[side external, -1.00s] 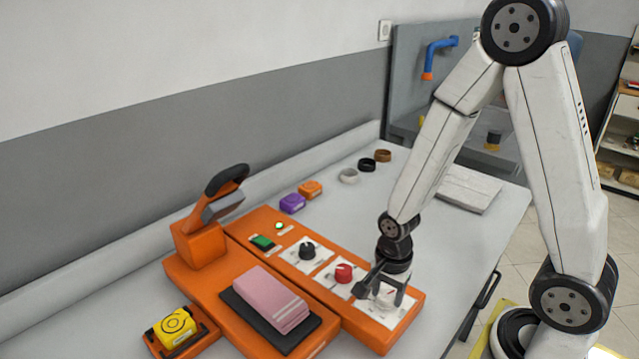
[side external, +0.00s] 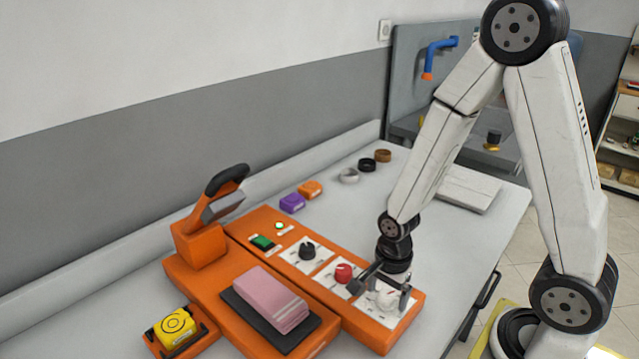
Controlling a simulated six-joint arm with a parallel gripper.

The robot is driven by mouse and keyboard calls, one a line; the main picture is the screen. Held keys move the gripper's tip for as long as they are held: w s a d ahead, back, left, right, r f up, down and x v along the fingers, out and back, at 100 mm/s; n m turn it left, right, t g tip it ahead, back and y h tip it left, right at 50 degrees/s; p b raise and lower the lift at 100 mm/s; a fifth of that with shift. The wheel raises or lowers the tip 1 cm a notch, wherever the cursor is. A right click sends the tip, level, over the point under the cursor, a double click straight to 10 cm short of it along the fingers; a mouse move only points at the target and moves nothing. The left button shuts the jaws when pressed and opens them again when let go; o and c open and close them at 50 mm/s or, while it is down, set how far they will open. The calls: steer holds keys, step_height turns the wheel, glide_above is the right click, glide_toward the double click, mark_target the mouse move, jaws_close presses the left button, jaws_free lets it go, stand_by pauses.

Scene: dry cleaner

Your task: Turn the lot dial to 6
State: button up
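An orange control panel (side external: 262,222) carries a black dial (side external: 307,251), a red dial (side external: 343,273) and a white dial (side external: 386,299), each on a white plate. My gripper (side external: 381,296) is over the white dial at the panel's right end, pointing down, with its fingers on either side of it. Whether the fingers press on the dial is too small to tell. The plate markings are too small to read, so I cannot tell which dial is the lot dial or what number it points to.
Purple (side external: 292,203) and orange (side external: 311,189) blocks and several rings lie behind.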

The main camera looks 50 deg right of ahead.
mark_target(383, 295)
steer(key=shift+r, duration=0.15)
steer(key=shift+r, duration=3.75)
steer(key=n, duration=0.5)
steer(key=shift+w+a+r+t, duration=0.1)
steer(key=shift+w+a+t, duration=0.2)
steer(key=shift+t, duration=0.1)
steer(key=n, duration=0.4)
steer(key=shift+w+a+r+n+t, duration=0.15)
steer(key=shift+a+n+t, duration=0.1)
steer(key=shift+n+t, duration=0.05)
steer(key=n, duration=0.5)
steer(key=a+n+t, duration=0.1)
steer(key=n, duration=0.2)
steer(key=shift+w+r+n, duration=0.25)
steer(key=shift+w+n, duration=0.05)
steer(key=shift+w, duration=0.1)
